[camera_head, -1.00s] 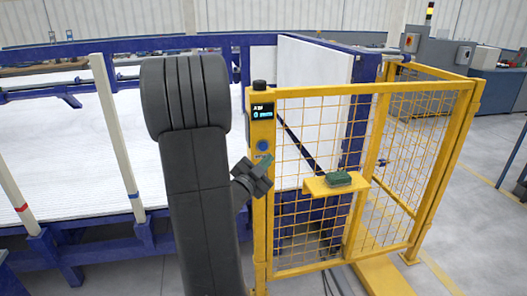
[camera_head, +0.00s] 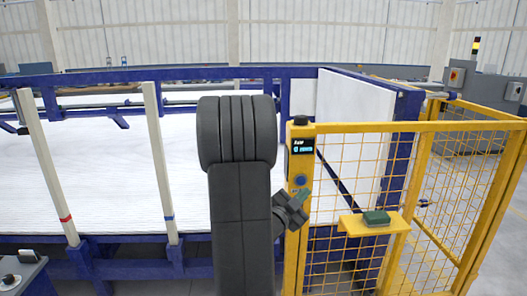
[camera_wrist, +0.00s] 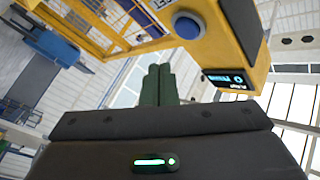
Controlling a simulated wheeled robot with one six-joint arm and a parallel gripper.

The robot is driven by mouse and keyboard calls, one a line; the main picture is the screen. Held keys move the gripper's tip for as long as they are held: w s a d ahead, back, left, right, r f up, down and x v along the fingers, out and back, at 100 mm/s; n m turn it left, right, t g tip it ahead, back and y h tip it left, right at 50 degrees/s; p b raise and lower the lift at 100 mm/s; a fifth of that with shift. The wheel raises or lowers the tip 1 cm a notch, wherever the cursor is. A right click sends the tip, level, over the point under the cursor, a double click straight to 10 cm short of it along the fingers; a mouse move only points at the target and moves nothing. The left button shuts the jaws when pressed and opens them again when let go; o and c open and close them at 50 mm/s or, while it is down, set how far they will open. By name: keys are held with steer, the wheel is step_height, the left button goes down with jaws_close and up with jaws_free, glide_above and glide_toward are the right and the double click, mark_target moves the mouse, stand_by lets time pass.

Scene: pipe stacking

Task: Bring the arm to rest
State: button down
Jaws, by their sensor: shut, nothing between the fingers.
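My arm rises in the middle of the head view, a thick dark grey link with its elbow at the top. My gripper (camera_head: 302,196) shows at its right side, close in the picture to the yellow post (camera_head: 297,240) with the blue button (camera_head: 301,180). In the wrist view the two green fingers of my gripper (camera_wrist: 159,72) lie together with nothing between them. The blue button also shows there (camera_wrist: 187,25), above and to the right of the fingertips, apart from them. The post's small display (camera_wrist: 226,80) is to the right of the fingers.
A yellow mesh fence (camera_head: 350,265) stands at the right, with a small yellow shelf (camera_head: 352,227) holding a green block (camera_head: 376,217). A blue-framed rack (camera_head: 130,242) with a white ribbed bed (camera_head: 90,180) spans the left and middle. A grey control box (camera_head: 20,275) is at lower left.

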steer(key=shift+s+r+p, duration=0.2)
steer(key=shift+s+p, duration=0.25)
steer(key=shift+p, duration=1.15)
steer(key=s+b, duration=0.2)
steer(key=s, duration=0.2)
steer(key=shift+s+d+f+b, duration=0.1)
steer(key=shift+s+f+b, duration=0.05)
steer(key=shift+s+b, duration=0.2)
steer(key=w, duration=0.1)
steer(key=w+b, duration=0.1)
steer(key=w, duration=0.3)
steer(key=shift+w+f+b, duration=0.15)
steer(key=shift+f+b, duration=0.1)
steer(key=shift+b, duration=0.1)
